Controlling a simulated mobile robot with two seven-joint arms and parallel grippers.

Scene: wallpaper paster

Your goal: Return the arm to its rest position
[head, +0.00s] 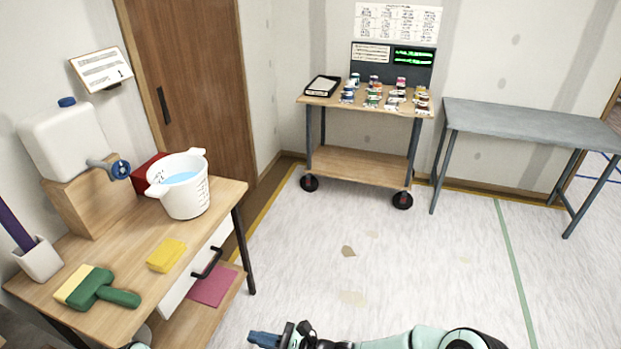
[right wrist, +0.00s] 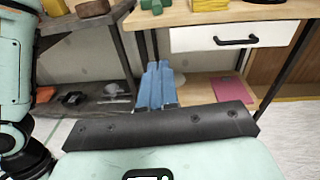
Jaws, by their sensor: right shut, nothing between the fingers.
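My right gripper (head: 266,339) shows at the bottom of the head view, low over the floor and to the right of the wooden table (head: 222,190). Its blue fingers are together and hold nothing. They also show in the right wrist view (right wrist: 157,88), pointing toward the table's white drawer (right wrist: 232,37) and lower shelf. My right arm (head: 430,337) reaches in from the lower right. Only a small bit of what may be my left arm shows at the bottom left edge; my left gripper is not seen.
The table holds a white measuring bucket (head: 184,200), a yellow sponge (head: 166,255), a green brush (head: 103,288) and a water container (head: 62,140). A wheeled cart (head: 360,165) and a grey table (head: 530,125) stand at the back. The middle floor is open.

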